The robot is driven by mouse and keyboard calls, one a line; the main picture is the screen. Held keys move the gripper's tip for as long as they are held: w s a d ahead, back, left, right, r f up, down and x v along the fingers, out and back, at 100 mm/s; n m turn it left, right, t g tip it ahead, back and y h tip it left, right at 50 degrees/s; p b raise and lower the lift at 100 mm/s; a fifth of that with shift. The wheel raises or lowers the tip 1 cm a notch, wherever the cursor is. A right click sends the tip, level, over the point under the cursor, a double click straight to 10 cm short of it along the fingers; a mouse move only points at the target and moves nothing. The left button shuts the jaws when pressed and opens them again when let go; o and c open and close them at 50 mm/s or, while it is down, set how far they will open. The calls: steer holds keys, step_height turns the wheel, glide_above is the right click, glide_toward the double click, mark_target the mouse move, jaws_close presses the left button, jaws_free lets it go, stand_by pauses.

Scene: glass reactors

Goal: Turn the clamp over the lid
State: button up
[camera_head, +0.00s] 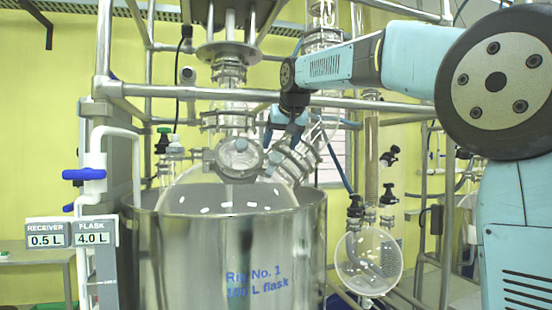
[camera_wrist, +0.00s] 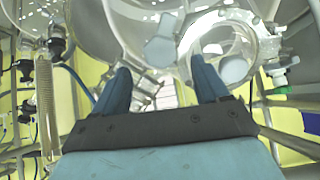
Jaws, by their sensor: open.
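My gripper (camera_head: 285,138) hangs in front of the glassware above the steel vessel, just right of a round glass port with a lid (camera_head: 240,153). In the wrist view its two blue fingers are apart with nothing held between them, and my gripper (camera_wrist: 160,78) points at the port. The round lid (camera_wrist: 212,38) shows there beyond the right finger. A grey clamp piece (camera_wrist: 160,52) lies between and beyond the fingertips, and a second grey piece (camera_wrist: 234,69) sits at the rim on the right. I cannot tell whether either finger touches the clamp.
The steel vessel (camera_head: 230,255) holds a large glass flask. Metal frame bars (camera_head: 300,99) cross close to my arm. A slanted glass neck (camera_head: 300,155) stands beside my gripper. A round receiver flask (camera_head: 368,262) hangs at the right. A blue-handled valve (camera_head: 84,174) is at the left.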

mark_target(276, 156)
steer(key=x, duration=0.6)
steer(key=shift+w+f, duration=0.15)
steer(key=shift+f, duration=0.1)
steer(key=c, duration=1)
